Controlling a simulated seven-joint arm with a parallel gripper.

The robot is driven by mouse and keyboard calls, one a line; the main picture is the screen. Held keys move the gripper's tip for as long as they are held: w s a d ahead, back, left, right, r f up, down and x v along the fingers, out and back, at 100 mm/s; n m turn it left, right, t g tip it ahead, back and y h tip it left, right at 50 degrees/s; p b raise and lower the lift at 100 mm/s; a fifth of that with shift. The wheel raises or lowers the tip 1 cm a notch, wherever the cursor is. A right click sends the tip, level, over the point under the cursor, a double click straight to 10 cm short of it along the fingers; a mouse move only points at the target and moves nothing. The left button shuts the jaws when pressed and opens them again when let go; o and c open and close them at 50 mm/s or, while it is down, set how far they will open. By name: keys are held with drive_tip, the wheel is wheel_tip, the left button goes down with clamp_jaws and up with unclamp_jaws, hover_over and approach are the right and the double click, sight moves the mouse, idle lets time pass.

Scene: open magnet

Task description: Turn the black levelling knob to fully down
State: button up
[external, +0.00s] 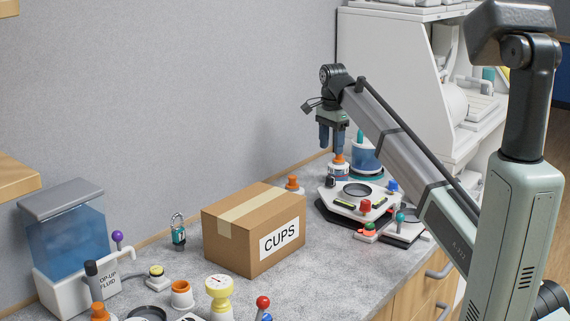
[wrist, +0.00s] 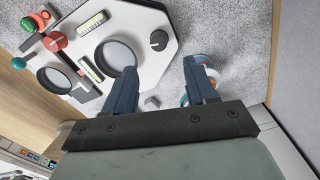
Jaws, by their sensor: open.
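The black levelling knob (wrist: 159,40) sits near one corner of a white eight-sided plate (wrist: 150,15), beside a dark ring. It appears as a small dark knob (external: 330,182) at the plate's left corner in the external view. A light pointer mark shows faintly on its top. My gripper (wrist: 160,67) is open and empty, its two blue fingers apart. In the external view my gripper (external: 332,139) points down, above and behind the plate's left corner. The knob lies beyond the fingertips, not between them.
A red knob (external: 365,205) and level vials share the plate (external: 334,193). An orange-topped container (external: 338,168) stands under my gripper, and a blue container (external: 365,155) behind it. A cardboard box marked CUPS (external: 225,240) stands to the left. A grey wall (external: 170,90) runs behind.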

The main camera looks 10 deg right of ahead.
drive_tip(key=shift+r, duration=1.85)
drive_tip(key=shift+d, duration=0.1)
